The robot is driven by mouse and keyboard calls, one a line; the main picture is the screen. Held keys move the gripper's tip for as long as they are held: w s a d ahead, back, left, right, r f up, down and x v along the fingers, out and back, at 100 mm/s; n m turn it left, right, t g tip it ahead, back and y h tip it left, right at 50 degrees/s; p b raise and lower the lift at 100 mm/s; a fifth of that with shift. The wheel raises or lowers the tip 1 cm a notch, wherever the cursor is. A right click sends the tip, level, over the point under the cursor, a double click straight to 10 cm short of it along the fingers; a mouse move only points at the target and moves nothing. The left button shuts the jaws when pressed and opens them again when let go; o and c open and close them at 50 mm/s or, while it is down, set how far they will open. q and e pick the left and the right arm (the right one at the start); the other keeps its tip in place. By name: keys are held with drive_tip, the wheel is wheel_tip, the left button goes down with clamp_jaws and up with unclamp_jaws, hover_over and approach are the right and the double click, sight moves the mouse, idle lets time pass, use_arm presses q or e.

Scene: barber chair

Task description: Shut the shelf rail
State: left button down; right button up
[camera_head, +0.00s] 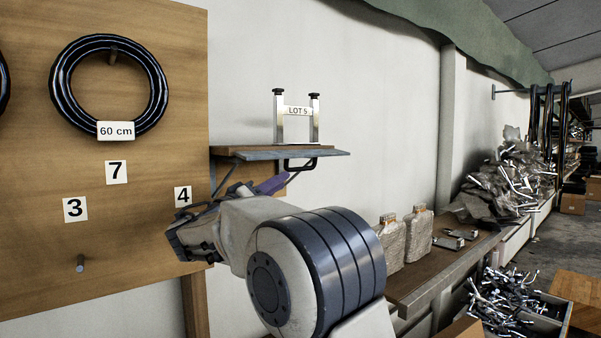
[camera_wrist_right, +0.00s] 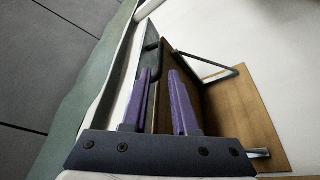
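The shelf (camera_head: 232,151) is a small wooden board on the wall. A grey metal rail (camera_head: 325,154) lies nearly flat along its front edge, sticking outward, with a black loop handle (camera_head: 301,166) beneath it. My right gripper (camera_head: 277,182) is just below the shelf, its purple fingers partly hidden by my wrist. In the right wrist view its fingers (camera_wrist_right: 161,74) are apart with nothing clasped between them. The black handle (camera_wrist_right: 150,48) shows just beyond the left fingertip; contact is unclear. My left gripper is out of view.
Two metal posts with a LOT 5 label (camera_head: 298,111) stand on the shelf. A wooden board (camera_head: 150,40) with a hanging black ring (camera_head: 57,88) is at left. A bench (camera_head: 440,265) with wrapped jars (camera_head: 392,243) and metal parts stands at right.

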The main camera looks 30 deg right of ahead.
sight(301, 169)
drive_tip(key=p+x, duration=0.4)
drive_tip(key=x, duration=0.4)
drive_tip(key=shift+d+r, duration=0.2)
drive_tip(key=shift+d, duration=0.1)
drive_tip(key=shift+w+d+p, duration=0.25)
drive_tip(key=shift+d+p, duration=0.2)
drive_tip(key=shift+d, duration=0.05)
clamp_jaws()
